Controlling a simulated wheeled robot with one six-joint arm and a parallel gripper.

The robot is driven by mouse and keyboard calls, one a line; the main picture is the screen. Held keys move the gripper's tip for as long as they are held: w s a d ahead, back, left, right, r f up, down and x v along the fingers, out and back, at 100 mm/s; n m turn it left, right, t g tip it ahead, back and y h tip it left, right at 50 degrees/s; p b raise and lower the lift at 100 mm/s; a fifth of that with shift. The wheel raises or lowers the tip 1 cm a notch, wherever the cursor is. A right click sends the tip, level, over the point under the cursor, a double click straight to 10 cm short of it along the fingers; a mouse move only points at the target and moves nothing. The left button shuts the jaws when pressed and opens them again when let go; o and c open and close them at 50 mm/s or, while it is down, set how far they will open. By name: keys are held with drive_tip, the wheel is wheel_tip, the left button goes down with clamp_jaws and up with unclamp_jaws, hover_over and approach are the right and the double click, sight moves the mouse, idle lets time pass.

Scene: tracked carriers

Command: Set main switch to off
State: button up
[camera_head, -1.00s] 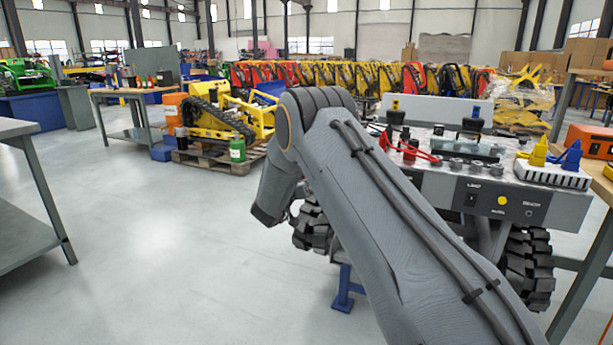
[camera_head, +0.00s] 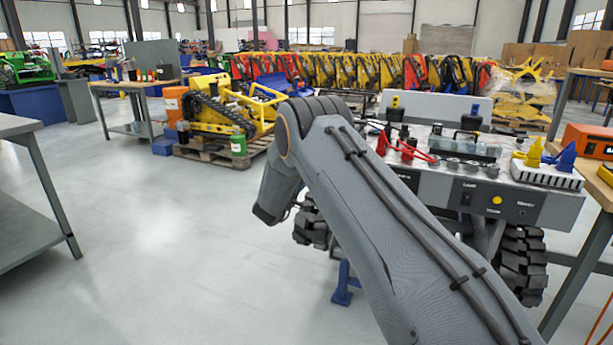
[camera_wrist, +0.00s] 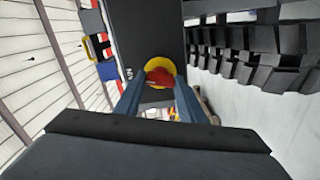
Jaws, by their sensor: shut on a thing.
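The main switch is a red knob (camera_wrist: 160,76) on a round yellow plate (camera_wrist: 159,63), on a dark panel (camera_wrist: 145,30) in the wrist view. My gripper (camera_wrist: 160,84) has its two blue-grey fingers on either side of the red knob and is shut on it. The fingers cover part of the knob, so I cannot tell its exact setting. In the head view, my forearm spans the middle, and the gripper and switch are hidden. The tracked carrier (camera_head: 400,178) stands behind my arm.
Black track lugs (camera_wrist: 250,45) lie close on the right in the wrist view. A grey table (camera_head: 30,240) stands left. The floor between is clear.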

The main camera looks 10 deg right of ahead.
drive_tip(key=shift+n, duration=1.5)
drive_tip(key=o, duration=1)
drive_tip(key=shift+o, duration=0.2)
drive_tip(key=p+v, duration=0.1)
drive_tip(key=v, duration=0.6)
drive_tip(key=shift+s+a, duration=0.25)
drive_tip(key=shift+s, duration=0.05)
